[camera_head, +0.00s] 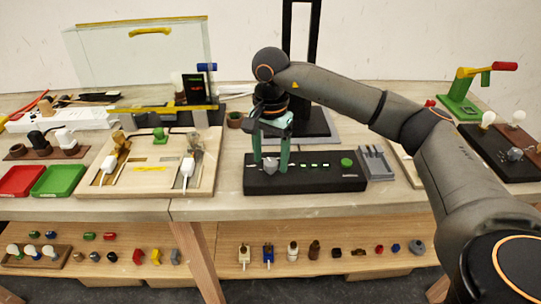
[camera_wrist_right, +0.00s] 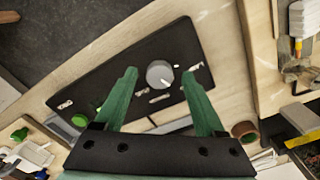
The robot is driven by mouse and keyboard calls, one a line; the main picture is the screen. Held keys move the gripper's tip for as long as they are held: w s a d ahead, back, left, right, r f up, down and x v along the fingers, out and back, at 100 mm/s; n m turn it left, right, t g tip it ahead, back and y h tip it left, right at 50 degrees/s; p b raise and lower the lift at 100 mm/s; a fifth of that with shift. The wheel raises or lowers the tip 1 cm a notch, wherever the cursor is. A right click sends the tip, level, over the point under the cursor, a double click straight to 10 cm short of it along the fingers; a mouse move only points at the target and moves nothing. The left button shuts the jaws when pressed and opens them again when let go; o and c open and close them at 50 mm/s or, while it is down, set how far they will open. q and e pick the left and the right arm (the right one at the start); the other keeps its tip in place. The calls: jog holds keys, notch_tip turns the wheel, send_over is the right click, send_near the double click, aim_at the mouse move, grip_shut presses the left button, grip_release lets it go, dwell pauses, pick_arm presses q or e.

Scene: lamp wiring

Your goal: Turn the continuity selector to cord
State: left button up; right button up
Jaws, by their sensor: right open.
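The continuity tester is a long black box (camera_head: 310,183) on the table; it also shows in the wrist view (camera_wrist_right: 110,70). Its selector is a round grey knob (camera_wrist_right: 160,74) with a pale pointer mark; in the head view the knob (camera_head: 270,164) is partly hidden by a finger. Small pale labels surround the knob, too small to read. My right gripper (camera_head: 271,164) points down over the knob. Its green fingers (camera_wrist_right: 159,78) are open, one on each side of the knob, with a visible gap to it. My left gripper is out of view.
A green button (camera_head: 347,162) and several green lights sit on the box. A grey slotted holder (camera_head: 376,163) stands to its right. A wooden fixture board (camera_head: 145,183) with plugs lies left. A black stand (camera_head: 312,122) rises behind. The table's front edge is close.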

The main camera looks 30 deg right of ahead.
aim_at(270, 162)
notch_tip(270, 162, up, 12)
jog(key=p, duration=0.1)
jog(key=shift+r, duration=0.25)
jog(key=shift+a, duration=0.1)
dwell(0.6)
